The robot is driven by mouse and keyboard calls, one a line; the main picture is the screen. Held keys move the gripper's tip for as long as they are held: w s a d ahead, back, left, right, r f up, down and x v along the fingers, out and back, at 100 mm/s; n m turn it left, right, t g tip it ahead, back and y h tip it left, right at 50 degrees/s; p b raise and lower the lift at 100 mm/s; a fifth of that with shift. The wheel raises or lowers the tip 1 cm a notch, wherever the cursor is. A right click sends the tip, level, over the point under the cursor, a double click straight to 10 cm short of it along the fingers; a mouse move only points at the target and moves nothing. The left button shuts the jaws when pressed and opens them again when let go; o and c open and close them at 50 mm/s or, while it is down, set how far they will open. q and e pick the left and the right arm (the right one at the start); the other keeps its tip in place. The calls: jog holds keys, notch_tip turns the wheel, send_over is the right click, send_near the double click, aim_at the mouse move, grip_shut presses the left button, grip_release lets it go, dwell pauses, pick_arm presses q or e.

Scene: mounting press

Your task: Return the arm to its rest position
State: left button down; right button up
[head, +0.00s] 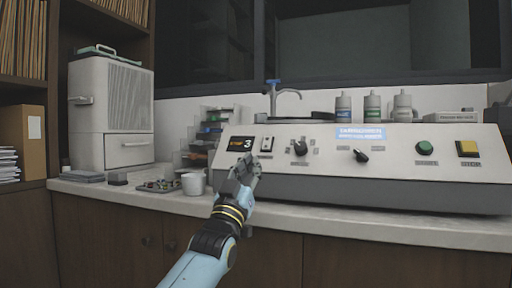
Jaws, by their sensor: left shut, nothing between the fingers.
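My left arm rises from the bottom of the head view, light blue with a dark wrist and yellow bands. My left gripper (246,168) is shut and empty. I cannot tell whether the fingertips touch the panel. A white rocker switch (267,144) is just right of the display, above the fingertips. My right gripper is not in view.
The panel also carries a black knob (299,147), a black lever switch (361,155), a green button (424,148) and a yellow button (467,149). A white cup (193,184) stands left of my gripper on the counter (330,222). A parts tray (160,186) and a white cabinet (112,115) are further left.

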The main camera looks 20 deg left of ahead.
pick_arm(q)
jog(key=shift+s+f, duration=0.5)
jog(key=shift+f, duration=0.15)
jog(key=s+a+f+g+p, duration=0.15)
jog(key=s+f+g, duration=0.3)
jog(key=f, duration=0.95)
jog(key=s+a+f+g+p, duration=0.1)
jog(key=s+f+g+p, duration=0.35)
jog(key=f, duration=0.95)
jog(key=s+a+f+g, duration=0.1)
jog(key=s+f+g, duration=0.3)
jog(key=s+f, duration=1.2)
jog(key=s+a+f+g, duration=0.1)
jog(key=s+f+g, duration=0.3)
jog(key=s, duration=1)
jog(key=s+a+f+g+y+p, duration=0.1)
jog(key=s+f+g, duration=0.3)
jog(key=s+f, duration=0.4)
jog(key=s+a+f+g+p, duration=0.1)
jog(key=s+f, duration=0.5)
jog(key=s, duration=1.4)
jog(key=a+g, duration=0.1)
jog(key=g, duration=0.1)
jog(key=shift+s+a+g+y, duration=0.3)
jog(key=shift+a+g+y, duration=0.1)
